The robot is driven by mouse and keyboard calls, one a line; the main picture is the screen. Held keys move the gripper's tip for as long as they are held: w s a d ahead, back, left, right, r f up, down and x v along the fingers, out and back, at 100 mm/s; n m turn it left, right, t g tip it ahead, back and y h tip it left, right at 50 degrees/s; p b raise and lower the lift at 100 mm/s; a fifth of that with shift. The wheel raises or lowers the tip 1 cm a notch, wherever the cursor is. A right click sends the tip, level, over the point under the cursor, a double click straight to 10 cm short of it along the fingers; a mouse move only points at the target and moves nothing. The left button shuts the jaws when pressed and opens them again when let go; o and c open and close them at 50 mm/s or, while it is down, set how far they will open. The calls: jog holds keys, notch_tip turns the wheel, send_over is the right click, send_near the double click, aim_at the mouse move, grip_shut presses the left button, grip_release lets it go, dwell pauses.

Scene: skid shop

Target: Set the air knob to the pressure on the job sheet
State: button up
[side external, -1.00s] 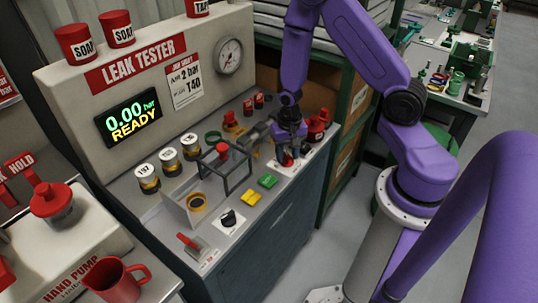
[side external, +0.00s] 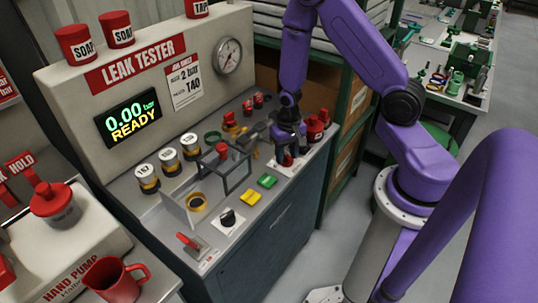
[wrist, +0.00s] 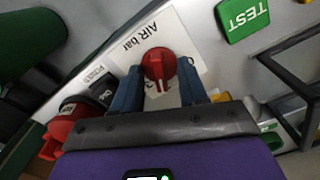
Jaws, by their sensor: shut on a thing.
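The red air knob (wrist: 159,66) sits on a white plate marked "AIR bar" in the wrist view. My gripper (wrist: 160,84) has one blue finger on each side of the knob and is shut on it. In the side view my gripper (side external: 288,150) points down at the right end of the bench, and the knob (side external: 287,161) is mostly hidden beneath it. The job sheet (side external: 186,83) on the tester's panel reads 2 bar for air. A round dial gauge (side external: 227,56) is beside it; its reading is too small to tell. The display (side external: 128,117) reads 0.00 bar READY.
A green TEST button (wrist: 242,18) and a yellow button (side external: 251,198) are near the knob. A wire-frame guard (side external: 237,180) stands left of my gripper. Red-and-black fittings (side external: 317,126) stand close behind it on the right. Several capped cylinders line the bench's left.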

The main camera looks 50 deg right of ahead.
aim_at(286, 156)
jog(key=o, duration=0.3)
jog(key=shift+a+f, duration=0.1)
jog(key=shift+f, duration=0.35)
jog(key=shift+w+r, duration=0.15)
jog(key=shift+r, duration=3.6)
jog(key=shift+s+a+r, duration=0.1)
jog(key=shift+s+r, duration=0.05)
jog(key=shift+s, duration=0.05)
jog(key=s+a+r+n, duration=0.4)
jog(key=s+r+n, duration=0.1)
jog(key=s, duration=0.1)
jog(key=s+a+r+n, duration=0.3)
jog(key=s+r+n, duration=0.2)
jog(key=s+n, duration=0.1)
jog(key=s+a+r+n, duration=0.4)
jog(key=s+r+n, duration=0.2)
jog(key=s, duration=0.1)
jog(key=shift+s+a, duration=0.35)
